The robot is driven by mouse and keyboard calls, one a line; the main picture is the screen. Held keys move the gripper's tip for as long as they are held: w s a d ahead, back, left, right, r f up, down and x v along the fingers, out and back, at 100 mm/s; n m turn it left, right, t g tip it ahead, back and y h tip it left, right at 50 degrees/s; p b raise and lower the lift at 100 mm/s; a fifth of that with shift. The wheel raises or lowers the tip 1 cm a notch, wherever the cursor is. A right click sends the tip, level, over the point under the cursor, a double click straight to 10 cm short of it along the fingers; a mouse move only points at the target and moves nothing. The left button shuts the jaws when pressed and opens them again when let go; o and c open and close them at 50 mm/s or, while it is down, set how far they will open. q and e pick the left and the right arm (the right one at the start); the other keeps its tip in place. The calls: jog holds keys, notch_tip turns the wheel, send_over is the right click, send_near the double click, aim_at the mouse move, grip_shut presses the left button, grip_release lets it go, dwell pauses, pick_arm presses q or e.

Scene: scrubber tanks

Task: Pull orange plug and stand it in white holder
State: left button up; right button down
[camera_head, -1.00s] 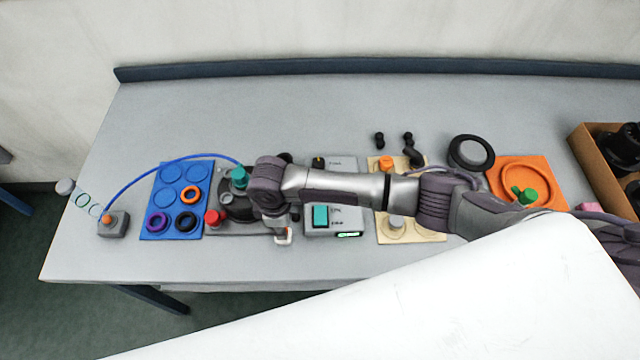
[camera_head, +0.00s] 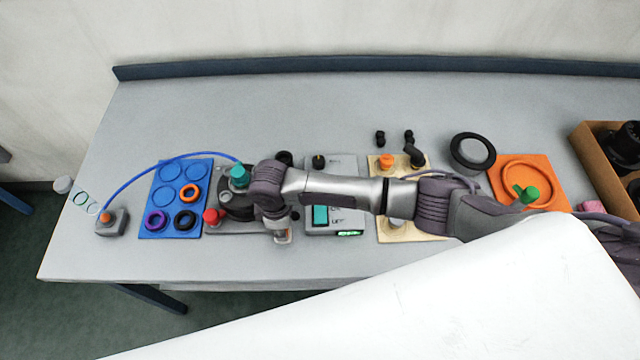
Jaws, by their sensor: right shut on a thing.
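My right arm reaches across the table from the right. Its gripper (camera_head: 281,237) points down at the front right of a dark round tank unit (camera_head: 236,207) on a grey base. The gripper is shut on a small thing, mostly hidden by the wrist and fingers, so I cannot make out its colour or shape. An orange plug-like piece (camera_head: 387,160) stands on the beige board (camera_head: 432,230), behind my forearm. A whitish round piece (camera_head: 397,223) on that board, partly covered by my arm, may be the white holder. My left gripper is not in view.
A grey box with a teal switch (camera_head: 320,215) stands right of the gripper. A blue tray (camera_head: 150,228) with rings, a grey block (camera_head: 112,222) with a blue hose (camera_head: 140,172), and a red knob (camera_head: 212,217) lie left. An orange tray (camera_head: 558,195) is right. The front table strip is clear.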

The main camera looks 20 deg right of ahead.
jog(key=shift+f, duration=0.1)
jog(key=shift+c, duration=2)
grip_release()
notch_tip(320, 180, up, 4)
jog(key=p, duration=0.3)
jog(key=shift+f, duration=0.15)
jog(key=shift+r+p, duration=0.35)
jog(key=shift+r, duration=2.05)
